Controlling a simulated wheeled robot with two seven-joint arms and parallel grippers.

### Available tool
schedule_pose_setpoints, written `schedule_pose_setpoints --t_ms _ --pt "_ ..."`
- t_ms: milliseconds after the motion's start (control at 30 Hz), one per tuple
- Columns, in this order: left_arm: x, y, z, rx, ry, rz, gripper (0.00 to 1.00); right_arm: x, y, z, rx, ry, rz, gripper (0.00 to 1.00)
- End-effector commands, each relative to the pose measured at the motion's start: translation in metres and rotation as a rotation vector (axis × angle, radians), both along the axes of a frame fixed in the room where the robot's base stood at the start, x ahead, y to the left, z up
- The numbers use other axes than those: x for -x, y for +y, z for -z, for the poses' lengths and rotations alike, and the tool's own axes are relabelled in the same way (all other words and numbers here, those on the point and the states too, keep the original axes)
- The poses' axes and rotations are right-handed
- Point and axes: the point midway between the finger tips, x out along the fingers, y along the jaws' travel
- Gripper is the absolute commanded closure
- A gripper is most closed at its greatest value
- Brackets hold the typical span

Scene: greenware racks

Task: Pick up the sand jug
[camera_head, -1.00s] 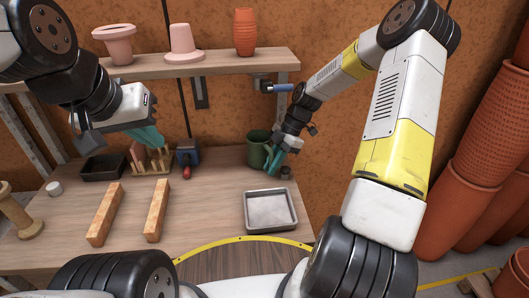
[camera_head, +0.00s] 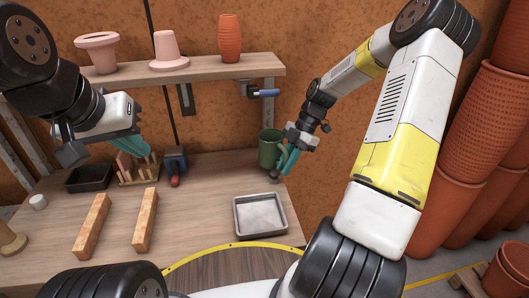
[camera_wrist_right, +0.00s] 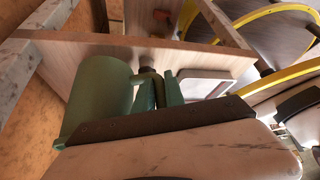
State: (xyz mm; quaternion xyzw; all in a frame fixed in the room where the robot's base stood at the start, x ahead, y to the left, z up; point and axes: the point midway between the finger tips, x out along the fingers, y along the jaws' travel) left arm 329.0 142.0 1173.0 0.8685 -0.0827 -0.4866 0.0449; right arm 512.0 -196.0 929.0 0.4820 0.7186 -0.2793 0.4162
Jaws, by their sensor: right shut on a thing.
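A green jug (camera_head: 268,150) is at the back right edge of the workbench, below the shelf. It also shows large in the right wrist view (camera_wrist_right: 98,100). My right gripper (camera_head: 288,160) is at its right side, with teal fingers shut on its handle (camera_wrist_right: 148,78). The jug looks roughly upright and seems raised off the bench, though its base is partly unclear. I see no sand-coloured jug. My left gripper (camera_head: 135,145) hangs over the back left of the bench, apart from the jug; its finger gap is not clear.
A grey tray (camera_head: 241,222) lies at the bench's front right, with a small dark piece (camera_head: 275,176) behind it. The shelf (camera_head: 190,73) holds pink and terracotta pots above. Tall stacked pots (camera_head: 487,125) stand right.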

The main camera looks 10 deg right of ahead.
Motion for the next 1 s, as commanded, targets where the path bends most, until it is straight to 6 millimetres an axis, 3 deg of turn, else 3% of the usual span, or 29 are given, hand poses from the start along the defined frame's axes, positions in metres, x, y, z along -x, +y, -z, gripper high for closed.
schedule_pose_setpoints --t_ms 500,1000 --pt "0.000 0.000 0.000 0.000 0.000 0.000 1.00 0.018 -0.063 0.000 0.000 -0.001 0.003 1.00" --pt "0.000 0.000 0.000 0.000 0.000 0.000 1.00 0.026 -0.093 0.000 0.000 0.000 0.000 1.00"
